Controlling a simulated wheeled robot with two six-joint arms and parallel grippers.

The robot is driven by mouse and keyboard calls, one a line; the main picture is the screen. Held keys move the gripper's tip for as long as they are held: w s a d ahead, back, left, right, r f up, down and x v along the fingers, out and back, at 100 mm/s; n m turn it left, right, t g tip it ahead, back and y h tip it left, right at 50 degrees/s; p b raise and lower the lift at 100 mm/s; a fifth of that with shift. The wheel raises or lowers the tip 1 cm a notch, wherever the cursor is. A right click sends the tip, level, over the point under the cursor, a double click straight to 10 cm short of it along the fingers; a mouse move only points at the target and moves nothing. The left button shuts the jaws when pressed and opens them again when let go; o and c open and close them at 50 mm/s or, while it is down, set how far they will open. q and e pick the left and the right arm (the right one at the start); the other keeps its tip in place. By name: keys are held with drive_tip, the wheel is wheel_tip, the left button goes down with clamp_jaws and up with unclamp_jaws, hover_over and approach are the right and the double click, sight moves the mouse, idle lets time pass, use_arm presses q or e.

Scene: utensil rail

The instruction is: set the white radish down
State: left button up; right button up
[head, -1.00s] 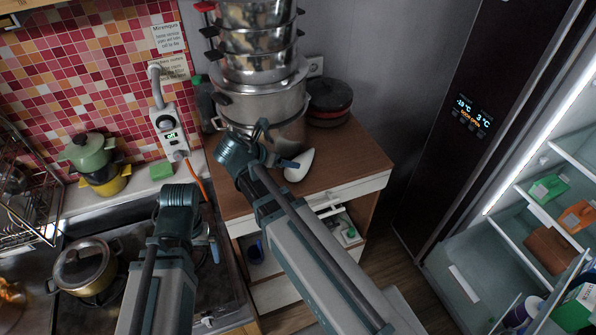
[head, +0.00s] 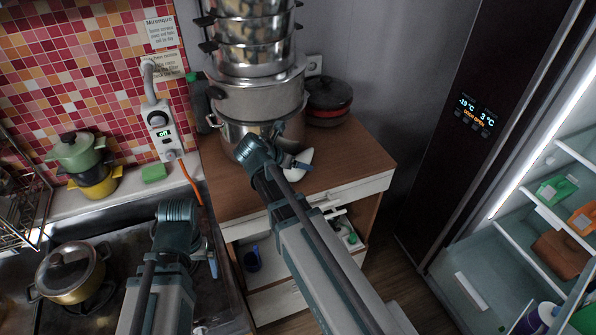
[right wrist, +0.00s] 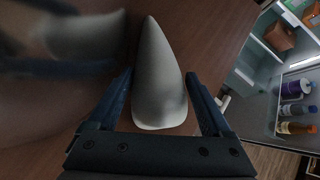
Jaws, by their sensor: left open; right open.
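The white radish (head: 300,165) lies on the brown wooden cabinet top, in front of the stacked pots. In the right wrist view the radish (right wrist: 160,80) sits between the two open fingers, its narrow end pointing away and its broad end toward the palm. A gap shows on each side of it. My right gripper (head: 287,148) is over the cabinet top at the radish; its wrist and fingers partly cover the radish in the head view. My left gripper (head: 212,256) is open and apart from the radish, over the dark stove; its fingers are partly hidden behind its wrist.
A tall stack of steel pots (head: 255,100) stands close behind the radish. A lidded dark pan (head: 329,101) is at the back right of the cabinet top (head: 345,160). The right part of that top is clear. An open fridge (head: 490,265) stands at the right.

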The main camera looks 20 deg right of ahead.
use_arm(q)
drive_tip(key=shift+f, duration=0.15)
use_arm(e)
drive_tip(key=shift+d+f, duration=0.1)
drive_tip(key=shift+d, duration=0.05)
clamp_jaws()
drive_tip(key=shift+w, duration=0.1)
